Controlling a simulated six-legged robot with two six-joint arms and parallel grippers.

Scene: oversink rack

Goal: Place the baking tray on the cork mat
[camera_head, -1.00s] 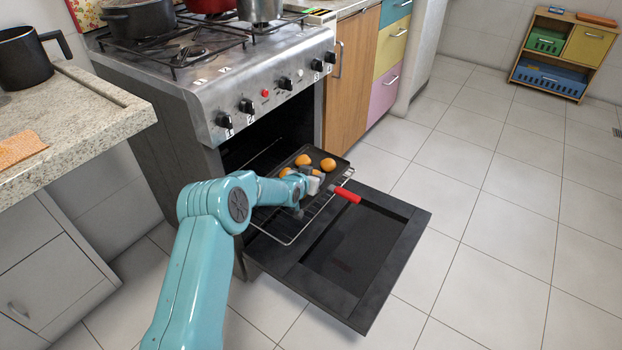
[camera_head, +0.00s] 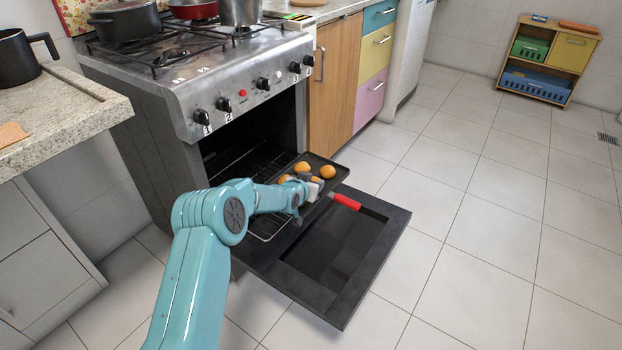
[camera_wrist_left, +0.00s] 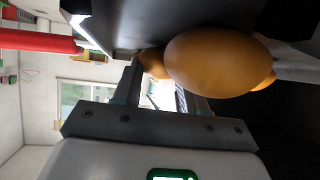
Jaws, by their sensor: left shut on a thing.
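The dark baking tray (camera_head: 342,174), with round orange-brown items (camera_head: 328,171) on it, is over the open oven door, partly past the wire rack's front. My left gripper (camera_head: 309,188) is shut on the tray's near edge; the wrist view shows its fingers (camera_wrist_left: 158,88) at the dark tray (camera_wrist_left: 150,22), with a brown item (camera_wrist_left: 218,62) close by. The contact itself is partly hidden. The cork mat (camera_head: 11,134) lies on the stone counter at the left, cut off by the picture edge. My right gripper is not in view.
The oven door (camera_head: 372,268) hangs open below the tray, and the wire rack (camera_head: 262,236) sticks out. A red handle (camera_head: 346,202) is beside the tray. Floor at right is clear.

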